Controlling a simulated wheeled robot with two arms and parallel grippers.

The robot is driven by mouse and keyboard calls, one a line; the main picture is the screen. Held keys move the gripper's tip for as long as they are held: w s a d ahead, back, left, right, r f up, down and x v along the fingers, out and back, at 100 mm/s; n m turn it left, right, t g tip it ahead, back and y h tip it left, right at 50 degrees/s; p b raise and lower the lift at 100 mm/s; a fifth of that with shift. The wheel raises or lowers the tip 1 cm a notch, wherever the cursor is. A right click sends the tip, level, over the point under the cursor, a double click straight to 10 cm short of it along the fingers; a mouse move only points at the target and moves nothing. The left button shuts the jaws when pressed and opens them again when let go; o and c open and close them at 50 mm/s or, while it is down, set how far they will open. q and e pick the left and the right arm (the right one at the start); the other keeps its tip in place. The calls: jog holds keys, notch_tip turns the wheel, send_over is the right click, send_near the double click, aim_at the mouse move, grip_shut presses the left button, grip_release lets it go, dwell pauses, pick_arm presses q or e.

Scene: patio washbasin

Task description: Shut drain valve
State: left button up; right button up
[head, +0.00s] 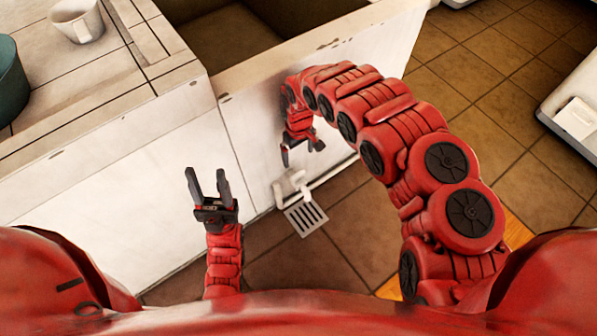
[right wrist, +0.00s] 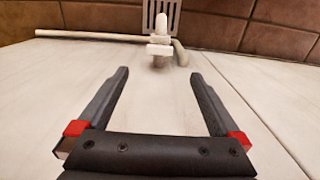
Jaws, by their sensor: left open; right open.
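The white drain valve (head: 299,181) sits low at the foot of the basin's white front wall, on a white pipe (head: 330,172). In the right wrist view the valve (right wrist: 160,44) is ahead, beyond the open fingertips and roughly centred between them. My right gripper (head: 302,151) is open and empty, close to the wall above the valve and apart from it. It also shows in the right wrist view (right wrist: 160,82). My left gripper (head: 206,174) is open and empty, left of the valve. The exact handle angle is too small to tell.
A metal floor grate (head: 306,218) lies just below the valve on brown tiles. The white basin wall (head: 170,180) stands close to both grippers. A white cup (head: 78,22) and a teal pot (head: 10,80) stand on the counter. Open floor lies to the right.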

aim_at(299, 174)
notch_tip(299, 174, down, 12)
jog(key=b, duration=0.3)
jog(key=shift+f+b, duration=0.1)
jog(key=shift+b, duration=0.3)
jog(key=c, duration=1.4)
